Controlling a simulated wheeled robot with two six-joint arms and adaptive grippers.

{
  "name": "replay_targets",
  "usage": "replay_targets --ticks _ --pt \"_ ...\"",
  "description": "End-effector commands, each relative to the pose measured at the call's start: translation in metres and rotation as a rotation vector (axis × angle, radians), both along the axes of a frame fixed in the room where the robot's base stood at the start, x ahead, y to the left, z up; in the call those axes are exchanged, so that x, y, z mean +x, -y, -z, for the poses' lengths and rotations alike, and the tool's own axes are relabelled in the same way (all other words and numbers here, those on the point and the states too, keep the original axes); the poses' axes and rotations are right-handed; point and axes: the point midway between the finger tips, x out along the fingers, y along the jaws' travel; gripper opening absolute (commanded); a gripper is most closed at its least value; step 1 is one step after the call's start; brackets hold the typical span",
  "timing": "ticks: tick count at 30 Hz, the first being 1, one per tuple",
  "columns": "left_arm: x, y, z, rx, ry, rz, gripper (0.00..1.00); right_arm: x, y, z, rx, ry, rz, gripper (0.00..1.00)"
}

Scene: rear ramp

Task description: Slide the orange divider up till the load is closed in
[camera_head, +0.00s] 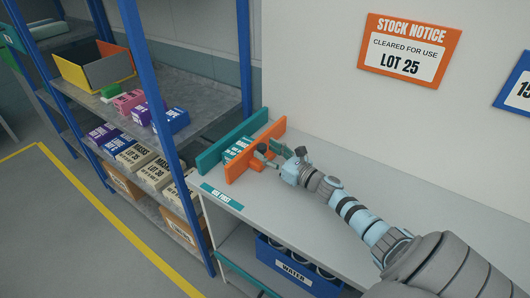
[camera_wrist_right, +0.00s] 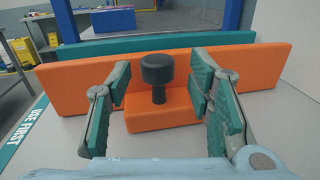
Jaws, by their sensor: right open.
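The orange divider (camera_head: 240,162) stands upright on the white bench top, running lengthwise next to the teal load, green boxes (camera_head: 238,149) with white lettering. A teal fence (camera_head: 220,147) stands on the other side of the boxes. In the right wrist view the divider (camera_wrist_right: 70,88) has a block with a dark round knob (camera_wrist_right: 158,75) on its near face. My right gripper (camera_head: 270,155) is open, with its fingers on either side of the knob (camera_wrist_right: 160,105); I see no finger closed on it. The boxes are hidden behind the divider in the wrist view. My left gripper is out of view.
The white bench (camera_head: 290,205) has free room around my right arm. A blue-framed shelf (camera_head: 165,95) with several boxes stands close on the left. A blue WATER crate (camera_head: 290,268) is under the bench. A wall is behind, with an orange stock notice (camera_head: 408,50).

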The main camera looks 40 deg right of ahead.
Motion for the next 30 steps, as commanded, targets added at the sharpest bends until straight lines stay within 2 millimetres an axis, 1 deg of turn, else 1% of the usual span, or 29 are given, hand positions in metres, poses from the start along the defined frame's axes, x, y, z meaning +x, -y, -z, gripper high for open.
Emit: replay_targets --ticks 1,4,12,21,27,30 --pt "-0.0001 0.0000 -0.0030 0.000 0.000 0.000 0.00 0.0060 -0.0010 -0.0024 0.001 0.001 0.001 0.47" --pt "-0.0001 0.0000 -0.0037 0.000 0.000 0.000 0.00 0.0124 -0.0029 -0.0013 0.002 -0.001 -0.002 0.47" --pt "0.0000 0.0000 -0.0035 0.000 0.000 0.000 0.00 0.0143 -0.0037 -0.0002 0.000 -0.003 -0.004 0.47" --pt "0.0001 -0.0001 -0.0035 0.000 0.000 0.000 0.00 0.0140 -0.0038 -0.0001 0.000 -0.003 -0.004 0.00" --pt "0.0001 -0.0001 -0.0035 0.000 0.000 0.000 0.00 0.0140 -0.0041 -0.0001 0.000 -0.003 -0.005 0.00" --pt "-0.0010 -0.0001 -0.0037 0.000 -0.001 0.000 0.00 0.0132 -0.0091 -0.0002 0.001 -0.002 -0.018 0.00"
